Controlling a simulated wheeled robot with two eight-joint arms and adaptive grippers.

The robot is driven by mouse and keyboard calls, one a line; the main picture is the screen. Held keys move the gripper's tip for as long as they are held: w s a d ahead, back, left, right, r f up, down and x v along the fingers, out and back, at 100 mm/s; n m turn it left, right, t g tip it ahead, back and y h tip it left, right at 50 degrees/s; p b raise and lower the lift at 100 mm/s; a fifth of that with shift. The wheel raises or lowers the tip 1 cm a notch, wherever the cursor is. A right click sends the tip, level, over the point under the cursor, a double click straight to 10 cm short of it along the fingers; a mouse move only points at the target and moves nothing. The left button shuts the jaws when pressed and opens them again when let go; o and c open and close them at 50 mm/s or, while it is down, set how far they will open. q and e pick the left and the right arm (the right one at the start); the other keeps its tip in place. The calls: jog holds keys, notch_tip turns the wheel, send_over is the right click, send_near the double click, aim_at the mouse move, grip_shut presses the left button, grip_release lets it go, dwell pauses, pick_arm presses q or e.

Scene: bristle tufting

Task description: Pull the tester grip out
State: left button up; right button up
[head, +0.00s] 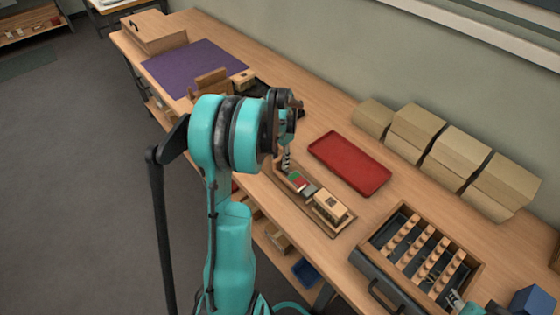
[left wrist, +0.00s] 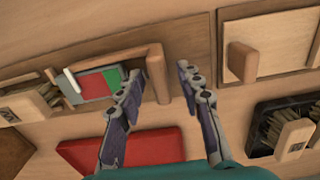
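The tester is a long wooden board with a red, green and grey panel (head: 299,182), which also shows in the left wrist view (left wrist: 95,85). A brush block (head: 330,207) sits at its near end. In the left wrist view an upright wooden grip (left wrist: 158,75) stands at the panel's green end. My left gripper (head: 286,160) is over that end of the tester. Its two fingers (left wrist: 160,82) are apart, with the grip showing between them; I see no contact. Part of my right gripper (head: 456,299) shows at the lower right, too small to judge its fingers.
A red tray (head: 349,163) lies beside the tester. A wooden crate (head: 400,211) with several pegs stands at the lower right, and stacked blocks (head: 457,151) line the wall. A wooden plate with a peg (left wrist: 243,62) and a black brush tray (left wrist: 262,150) are nearby.

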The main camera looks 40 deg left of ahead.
pick_arm(q)
jog(key=shift+f, duration=0.25)
jog(key=shift+c, duration=0.3)
